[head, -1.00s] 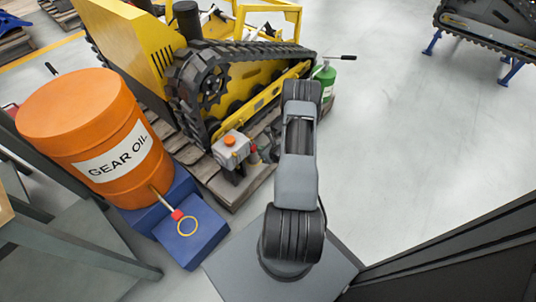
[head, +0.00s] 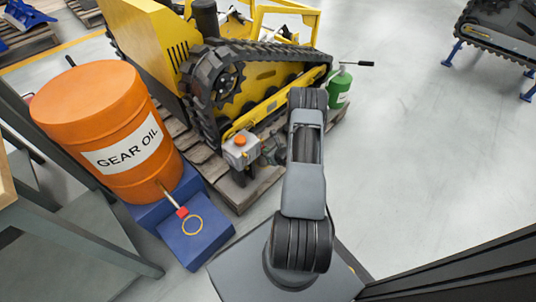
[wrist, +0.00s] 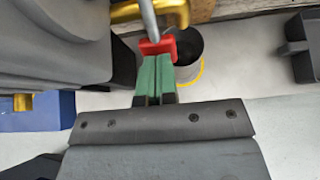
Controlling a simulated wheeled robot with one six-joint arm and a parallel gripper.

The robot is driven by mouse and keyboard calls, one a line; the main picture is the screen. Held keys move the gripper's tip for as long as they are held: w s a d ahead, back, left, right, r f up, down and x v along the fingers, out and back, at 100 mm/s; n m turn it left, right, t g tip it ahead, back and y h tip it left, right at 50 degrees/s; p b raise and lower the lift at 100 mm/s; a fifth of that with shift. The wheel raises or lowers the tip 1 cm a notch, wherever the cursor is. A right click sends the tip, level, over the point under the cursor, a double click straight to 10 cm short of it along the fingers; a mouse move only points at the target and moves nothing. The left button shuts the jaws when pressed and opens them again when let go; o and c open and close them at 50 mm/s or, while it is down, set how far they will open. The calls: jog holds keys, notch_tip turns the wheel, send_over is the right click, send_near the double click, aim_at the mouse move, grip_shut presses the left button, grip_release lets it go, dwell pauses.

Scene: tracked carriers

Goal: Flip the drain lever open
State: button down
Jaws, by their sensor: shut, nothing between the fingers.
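In the wrist view a red piece (wrist: 157,47) that looks like the lever sits right at the tips of my gripper (wrist: 156,62). A grey rod (wrist: 148,20) runs up from it past a yellow bar (wrist: 180,12). The green-padded fingers are shut together with nothing between them. They appear to touch or nearly touch the red piece; I cannot tell which. In the head view my arm reaches to the yellow tracked carrier (head: 265,75), and my gripper and the red piece cannot be made out there.
A grey cup with a yellow rim (wrist: 188,50) stands just right of the red piece. An orange gear oil drum (head: 95,105) with a red-ended tap sits left on blue blocks (head: 195,240). A grey box with an orange button (head: 240,148) and a green can (head: 338,92) are nearby.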

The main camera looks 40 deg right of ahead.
jog(key=shift+w+f, duration=0.1)
jog(key=shift+r, duration=0.2)
jog(key=s+f+p+v, duration=0.1)
jog(key=p+v, duration=0.4)
jog(key=v, duration=0.9)
jog(key=shift+f, duration=0.4)
